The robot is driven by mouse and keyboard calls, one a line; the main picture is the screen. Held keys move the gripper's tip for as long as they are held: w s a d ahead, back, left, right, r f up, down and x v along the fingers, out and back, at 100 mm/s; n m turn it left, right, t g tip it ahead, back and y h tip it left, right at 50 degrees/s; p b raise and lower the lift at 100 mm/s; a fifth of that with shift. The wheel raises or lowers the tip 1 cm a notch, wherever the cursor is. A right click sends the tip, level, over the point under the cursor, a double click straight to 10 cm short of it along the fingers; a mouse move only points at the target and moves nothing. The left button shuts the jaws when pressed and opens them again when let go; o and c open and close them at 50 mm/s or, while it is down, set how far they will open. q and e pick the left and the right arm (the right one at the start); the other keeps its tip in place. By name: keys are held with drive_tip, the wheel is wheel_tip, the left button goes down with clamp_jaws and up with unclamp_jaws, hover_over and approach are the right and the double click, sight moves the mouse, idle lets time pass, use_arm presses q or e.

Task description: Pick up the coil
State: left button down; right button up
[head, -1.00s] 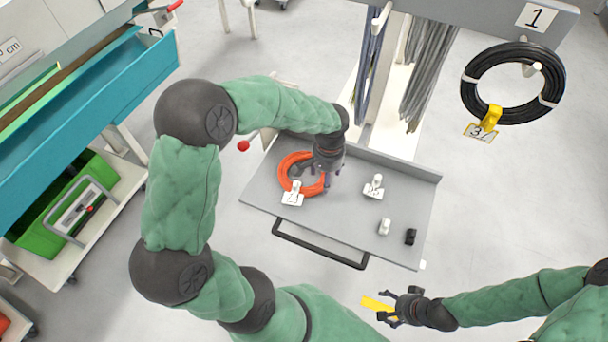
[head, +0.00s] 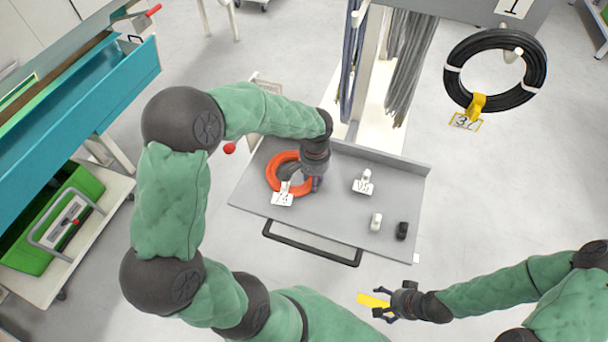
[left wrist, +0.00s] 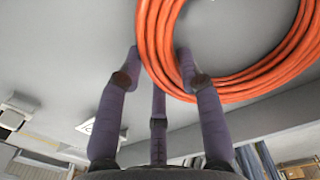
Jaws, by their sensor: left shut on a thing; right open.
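An orange coil (head: 272,177) with a white tag (head: 282,198) lies at the left of a grey tray (head: 330,215). My left gripper (head: 303,183) reaches down over its right side and is shut on it; my arm and fingers hide part of the ring. In the left wrist view the orange strands (left wrist: 158,45) run between the purple fingers of the left gripper (left wrist: 160,68). My right gripper (head: 380,301) is open at the lower right, off the tray, with a yellow piece (head: 371,300) at its fingers; I cannot tell whether they touch.
White tag holders (head: 363,182), a small white piece (head: 376,221) and a black piece (head: 402,230) stand on the tray's right half. A black coil (head: 452,80) hangs on a peg at upper right. Grey cables (head: 407,70) hang behind the tray. A teal bench (head: 120,85) stands left.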

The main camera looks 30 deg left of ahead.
use_arm(q)
drive_tip(key=shift+r, duration=0.4)
wheel_tip(320, 180, up, 3)
drive_tip(key=shift+s+d+p, duration=0.1)
drive_tip(key=shift+p, duration=0.6)
drive_tip(key=s+d+r+p, duration=0.5)
drive_tip(key=s+r, duration=0.4)
drive_tip(key=s, duration=0.3)
drive_tip(key=shift+s+d, duration=0.15)
drive_tip(key=shift+d, duration=0.4)
drive_tip(key=shift+r, duration=0.1)
